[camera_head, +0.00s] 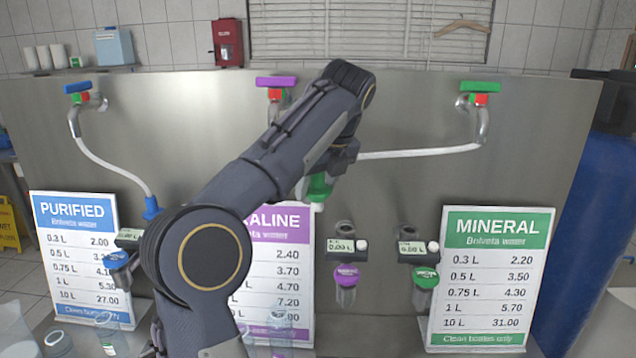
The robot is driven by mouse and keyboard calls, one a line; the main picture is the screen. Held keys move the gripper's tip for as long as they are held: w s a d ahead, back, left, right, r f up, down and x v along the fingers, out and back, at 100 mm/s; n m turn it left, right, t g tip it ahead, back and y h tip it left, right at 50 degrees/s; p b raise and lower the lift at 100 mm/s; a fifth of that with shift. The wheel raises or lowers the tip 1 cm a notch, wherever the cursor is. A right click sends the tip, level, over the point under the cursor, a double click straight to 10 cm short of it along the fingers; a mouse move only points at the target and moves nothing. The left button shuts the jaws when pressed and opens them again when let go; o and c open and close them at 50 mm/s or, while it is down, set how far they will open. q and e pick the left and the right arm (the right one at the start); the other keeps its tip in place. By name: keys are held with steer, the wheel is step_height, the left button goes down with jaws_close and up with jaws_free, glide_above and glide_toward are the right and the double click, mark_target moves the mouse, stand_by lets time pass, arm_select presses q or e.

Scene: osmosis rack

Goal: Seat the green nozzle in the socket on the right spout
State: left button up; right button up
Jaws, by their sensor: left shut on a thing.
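My left gripper (327,172) is shut on the green nozzle (319,188) and holds it in front of the steel panel, above the middle and right spouts. A white hose (420,153) runs from the nozzle to the green-handled tap (480,92) at upper right. The right spout (408,233) sits lower and to the right of the nozzle, with a small meter and a green tag (425,277) below it. The nozzle is apart from this spout. The inside of its socket cannot be made out. My right gripper is not in view.
A middle spout (345,230) with a purple tag (347,274) stands left of the right spout. The mineral price board (490,275) stands to the right. A blue nozzle (152,207) hangs at left. My left arm partly hides the alkaline board (285,270). A blue tank (600,200) is far right.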

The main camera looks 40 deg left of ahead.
arm_select(q)
steer(key=shift+r+p, duration=0.5)
steer(key=shift+r, duration=0.95)
steer(key=shift+d, duration=0.1)
